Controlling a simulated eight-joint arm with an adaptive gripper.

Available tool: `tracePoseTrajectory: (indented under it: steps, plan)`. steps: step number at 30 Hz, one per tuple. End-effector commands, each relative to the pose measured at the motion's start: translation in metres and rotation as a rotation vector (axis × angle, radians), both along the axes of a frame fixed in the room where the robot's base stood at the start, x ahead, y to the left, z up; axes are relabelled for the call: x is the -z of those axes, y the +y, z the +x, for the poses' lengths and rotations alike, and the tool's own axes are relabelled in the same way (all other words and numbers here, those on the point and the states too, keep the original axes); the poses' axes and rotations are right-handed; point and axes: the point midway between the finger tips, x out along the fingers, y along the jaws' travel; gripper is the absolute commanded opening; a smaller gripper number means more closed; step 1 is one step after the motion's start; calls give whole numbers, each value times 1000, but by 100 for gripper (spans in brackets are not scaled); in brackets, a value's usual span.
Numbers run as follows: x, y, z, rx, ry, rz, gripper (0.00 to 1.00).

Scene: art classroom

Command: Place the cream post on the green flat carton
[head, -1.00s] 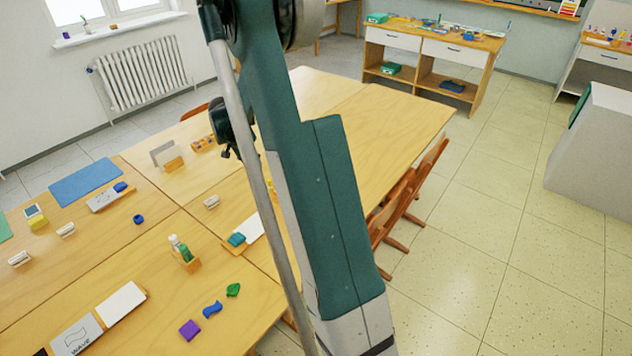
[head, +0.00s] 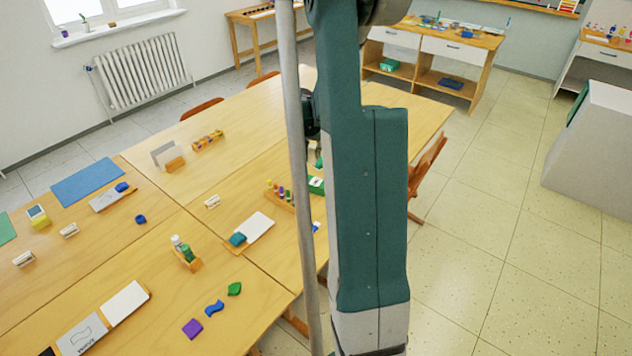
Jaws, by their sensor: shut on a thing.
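My gripper (head: 313,142) is partly in view at the left edge of my teal arm, above the far part of the tables. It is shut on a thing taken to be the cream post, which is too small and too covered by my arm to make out. A green flat carton (head: 317,185) with a white patch lies on the table just below my gripper in the picture. My arm hides its right side. My gripper looks apart from it and above it.
A wooden rack (head: 280,196) with several coloured pegs stands left of the carton. A white card with a teal block (head: 238,239) lies nearer. A wooden holder with bottles (head: 186,256) stands farther left. Bare tabletop (head: 240,110) lies beyond the rack.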

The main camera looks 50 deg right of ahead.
Motion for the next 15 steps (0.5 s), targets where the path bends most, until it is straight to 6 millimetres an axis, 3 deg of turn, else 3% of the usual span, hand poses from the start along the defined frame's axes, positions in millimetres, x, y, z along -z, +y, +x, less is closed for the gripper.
tracePoseTrajectory:
  steps: [6,15]
  plan:
    - [-2,-7,-11,-9,-1,-4,6]
    - [-2,-8,-12,-10,-1,-4,6]
